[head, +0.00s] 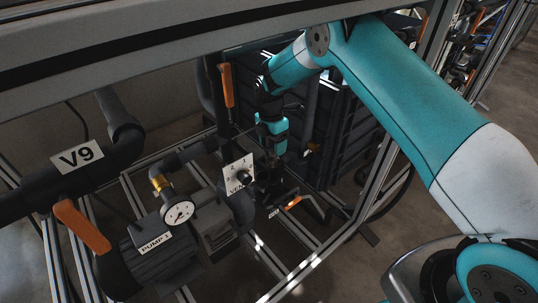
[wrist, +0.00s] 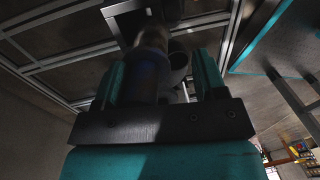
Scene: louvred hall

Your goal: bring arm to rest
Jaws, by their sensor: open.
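My teal arm reaches from the right of the head view in under a metal frame. My gripper (head: 270,163) points down beside a white plate with a dark knob (head: 239,175); its fingertips are small and dark there. In the wrist view my gripper (wrist: 160,72) shows two teal fingers spread apart. A dark, blurred cylinder (wrist: 152,55) stands between or just beyond them; I cannot tell whether they touch it.
Pump 1 (head: 155,250), a gauge (head: 179,212), the V9 pipe (head: 75,185) and orange handles (head: 82,226) (head: 227,85) crowd the left. Frame rails (head: 370,190) run close on the right. Bare floor (head: 510,110) lies beyond at far right.

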